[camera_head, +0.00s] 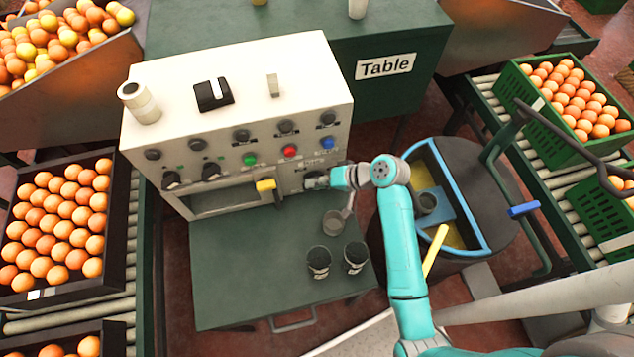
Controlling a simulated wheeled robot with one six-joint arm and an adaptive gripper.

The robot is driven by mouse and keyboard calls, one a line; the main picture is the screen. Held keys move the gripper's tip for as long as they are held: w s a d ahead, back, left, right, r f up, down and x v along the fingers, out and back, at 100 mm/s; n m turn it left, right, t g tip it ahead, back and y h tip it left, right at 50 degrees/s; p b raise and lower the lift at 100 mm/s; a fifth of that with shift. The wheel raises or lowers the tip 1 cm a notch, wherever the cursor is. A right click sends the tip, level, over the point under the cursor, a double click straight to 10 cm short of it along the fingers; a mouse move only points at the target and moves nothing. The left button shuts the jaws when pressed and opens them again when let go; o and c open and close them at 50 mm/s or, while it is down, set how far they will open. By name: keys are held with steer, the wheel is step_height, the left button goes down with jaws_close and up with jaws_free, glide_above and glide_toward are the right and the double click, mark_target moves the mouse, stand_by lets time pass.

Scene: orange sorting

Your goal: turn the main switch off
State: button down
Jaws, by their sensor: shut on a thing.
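The pale machine (300,75) has a front panel with rows of black knobs, a green button (250,159), a red button (290,151) and a blue button (327,143). The main switch (312,182) appears to be the dark knob low at the right end of this panel. My gripper (322,180) is at that knob, closed on it, with the teal arm reaching in from the lower right. The fingers are small and partly hide the switch, so its turned position cannot be read.
Two dark cups (319,262) (355,257) stand on the green table (230,290). A round bin (470,170) and orange crates (575,97) are to the right.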

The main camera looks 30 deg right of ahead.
steer(key=h, duration=0.2)
steer(key=n+g+h, duration=0.1)
steer(key=h, duration=0.1)
steer(key=shift+a+r, duration=0.15)
steer(key=shift+a, duration=0.1)
steer(key=shift+a+n+g+h, duration=0.1)
steer(key=shift+n+g+h, duration=0.45)
steer(key=shift+h, duration=1.65)
steer(key=c, duration=1.1)
jaws_free()
steer(key=v, duration=1.2)
steer(key=shift+w+a, duration=0.1)
